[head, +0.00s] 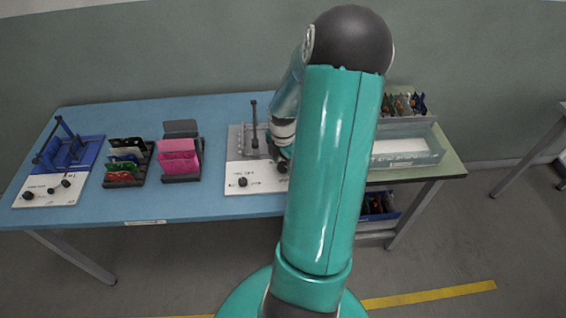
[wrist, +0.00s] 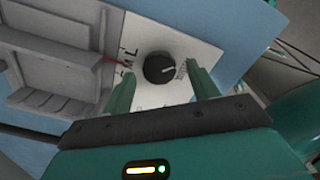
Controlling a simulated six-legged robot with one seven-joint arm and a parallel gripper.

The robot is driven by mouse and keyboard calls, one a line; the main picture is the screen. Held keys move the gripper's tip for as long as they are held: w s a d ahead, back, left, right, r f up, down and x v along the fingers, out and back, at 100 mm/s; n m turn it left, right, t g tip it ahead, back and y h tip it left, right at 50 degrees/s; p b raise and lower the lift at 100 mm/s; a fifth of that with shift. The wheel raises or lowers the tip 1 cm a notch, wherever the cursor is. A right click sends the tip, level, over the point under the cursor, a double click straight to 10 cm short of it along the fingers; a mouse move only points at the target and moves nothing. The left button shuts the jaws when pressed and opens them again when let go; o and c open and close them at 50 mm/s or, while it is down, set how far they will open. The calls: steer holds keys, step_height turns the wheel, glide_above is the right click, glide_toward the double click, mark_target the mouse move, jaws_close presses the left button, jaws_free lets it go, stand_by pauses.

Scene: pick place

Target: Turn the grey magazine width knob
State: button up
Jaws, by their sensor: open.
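The grey magazine fixture (head: 244,142) stands on a white base plate (head: 257,186) on the blue table, partly hidden by my arm. In the wrist view, a round black knob (wrist: 159,68) with a pale pointer line sits on the white plate, beside the printed letters M and L. My gripper (wrist: 161,80) is open, with one teal finger on each side of the knob in that view. I cannot tell whether the fingers touch it. The grey fixture body (wrist: 62,55) is to the left. In the head view, my gripper is mostly hidden behind my arm.
A second black knob (head: 242,182) is at the plate's front left. A blue fixture (head: 72,153) stands at the table's left end. Holders with green boards (head: 125,172) and pink boards (head: 179,160) stand between. A clear bin (head: 405,152) is at the right.

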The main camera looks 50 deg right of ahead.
steer(key=shift+f, duration=0.45)
steer(key=c, duration=1)
steer(key=shift+m, duration=0.3)
